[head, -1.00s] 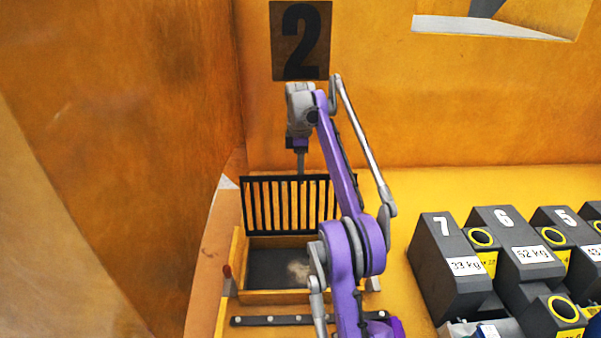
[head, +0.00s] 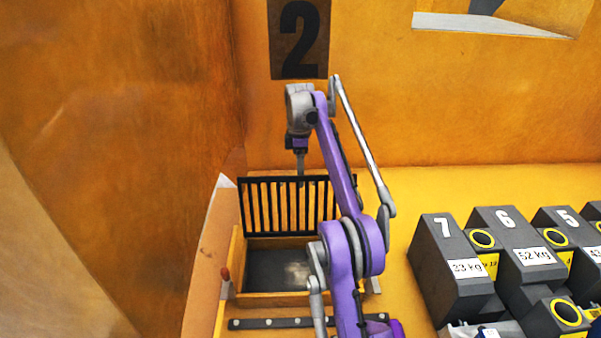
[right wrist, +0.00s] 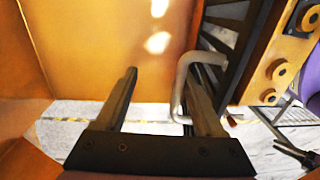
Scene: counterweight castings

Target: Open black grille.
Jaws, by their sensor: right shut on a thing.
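The black grille (head: 265,182) stands raised, about upright, at the back of a wooden box (head: 270,299) with a dark inside. My right gripper (head: 300,178) comes down from above at the grille's top edge. In the right wrist view the black grille (right wrist: 245,45) is at the upper right, with a grey bent handle (right wrist: 181,85) beside it. My left gripper is not in view.
Dark numbered castings (head: 448,262) stand in rows on the right. A "2" plate (head: 299,38) hangs on the orange back wall behind my arm. An orange wall (head: 120,150) rises close on the left. A dark strip (head: 270,323) lies in front of the box.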

